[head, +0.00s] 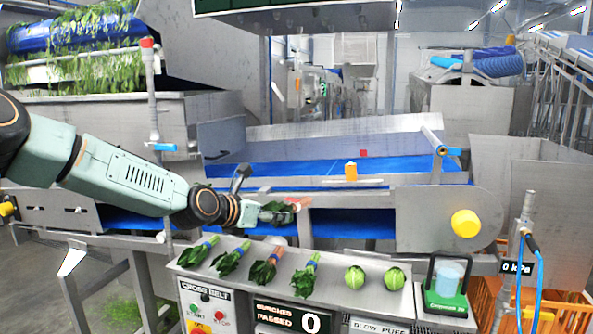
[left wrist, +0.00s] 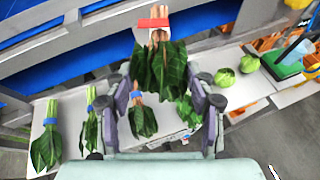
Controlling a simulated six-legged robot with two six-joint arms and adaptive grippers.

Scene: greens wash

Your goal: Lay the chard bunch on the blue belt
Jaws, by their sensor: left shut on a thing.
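My left gripper (head: 262,213) is shut on a leafy bunch (head: 277,213) with dark green leaves, pale orange stems and a red band. The left wrist view shows this chard bunch (left wrist: 160,70) between the fingers, stems pointing away from me. It is held in the air in front of the blue belt. The blue belt (head: 270,175) runs across behind the gripper; a lower blue stretch (head: 340,222) shows in front, below a metal rail. In the left wrist view, blue belt (left wrist: 60,68) lies to the upper left. My right gripper is in neither view.
A sloped metal shelf (head: 335,290) in front holds several blue-banded bunches (head: 230,257) and two round green heads (head: 355,277).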

